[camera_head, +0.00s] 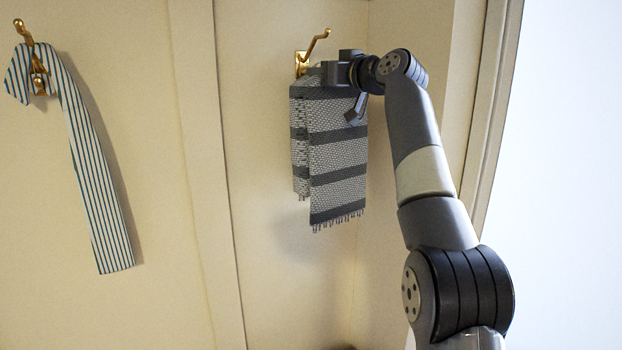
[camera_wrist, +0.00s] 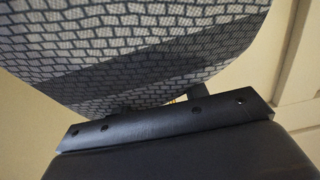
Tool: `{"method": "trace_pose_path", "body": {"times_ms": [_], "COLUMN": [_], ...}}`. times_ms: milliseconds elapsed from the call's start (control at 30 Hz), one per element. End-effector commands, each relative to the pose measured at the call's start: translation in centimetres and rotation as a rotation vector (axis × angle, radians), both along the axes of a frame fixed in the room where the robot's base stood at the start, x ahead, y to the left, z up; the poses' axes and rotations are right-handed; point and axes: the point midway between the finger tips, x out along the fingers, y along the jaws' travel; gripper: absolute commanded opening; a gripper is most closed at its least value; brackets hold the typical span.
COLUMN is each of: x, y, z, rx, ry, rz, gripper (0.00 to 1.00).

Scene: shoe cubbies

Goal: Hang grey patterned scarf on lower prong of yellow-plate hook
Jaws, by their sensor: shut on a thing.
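The grey patterned scarf (camera_head: 338,155) hangs folded in two layers with dark bands and a fringed lower end. My gripper (camera_head: 325,74) is shut on its top fold, just below and right of the gold hook's upper prong. The gold hook (camera_head: 318,42) is on the wall; its upper prong and part of its plate show, while the lower prong is hidden behind the scarf and gripper. I cannot tell whether the scarf touches the hook. In the wrist view the scarf (camera_wrist: 130,50) fills the upper part, above the dark gripper body.
A blue-and-white striped scarf (camera_head: 95,170) hangs on another gold hook (camera_head: 22,30) at the left. A vertical panel seam (camera_head: 225,190) lies between the hooks. A side wall and door frame (camera_head: 485,110) stand close to the right of my arm.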

Motion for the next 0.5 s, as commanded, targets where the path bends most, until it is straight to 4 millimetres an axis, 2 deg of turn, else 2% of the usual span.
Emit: {"method": "trace_pose_path", "body": {"times_ms": [500], "x": [-5.2], "y": [-3.5], "z": [-0.3], "rx": [-0.001], "ry": [-0.003], "rz": [-0.002], "gripper": [0.15]}}
